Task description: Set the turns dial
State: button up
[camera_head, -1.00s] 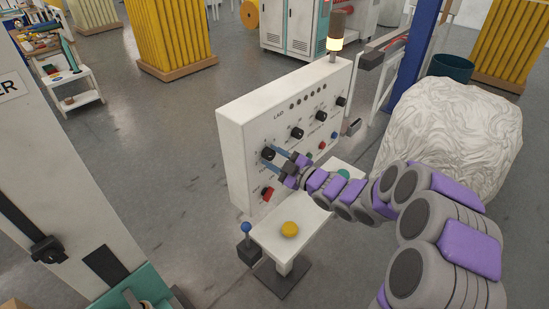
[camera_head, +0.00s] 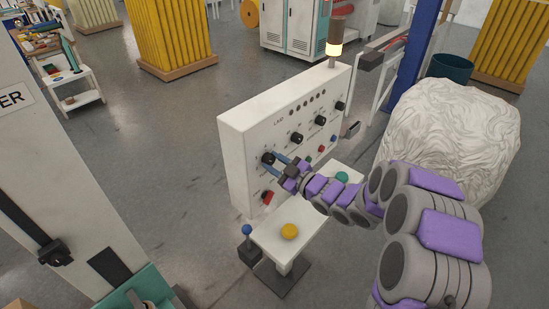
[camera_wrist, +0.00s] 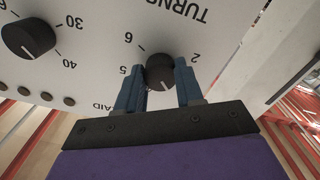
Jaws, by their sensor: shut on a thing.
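The turns dial (camera_wrist: 160,70) is a black round knob with a white mark on the white panel face. The wrist view shows it upside down, under the printed word TURNS, with the numbers 6, 5 and 2 around it. Its white mark points down in that view, toward my gripper's base. My gripper (camera_wrist: 158,82) has its blue fingers on either side of the dial and is shut on it. In the head view, my gripper (camera_head: 277,163) reaches the dial (camera_head: 267,158) at the panel's left part. The fingers partly hide the dial there.
A white wrapped bale (camera_head: 450,130) is close to my arm.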

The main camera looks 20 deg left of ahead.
jog(key=m+p, duration=0.6)
jog(key=shift+r, duration=0.15)
jog(key=shift+m+p, duration=1.4)
jog(key=shift+m, duration=0.1)
jog(key=o, duration=1)
jog(key=shift+o, duration=0.2)
jog(key=b+v, duration=0.2)
jog(key=v, duration=1.5)
jog(key=shift+d+f, duration=0.2)
jog(key=shift+f, duration=0.05)
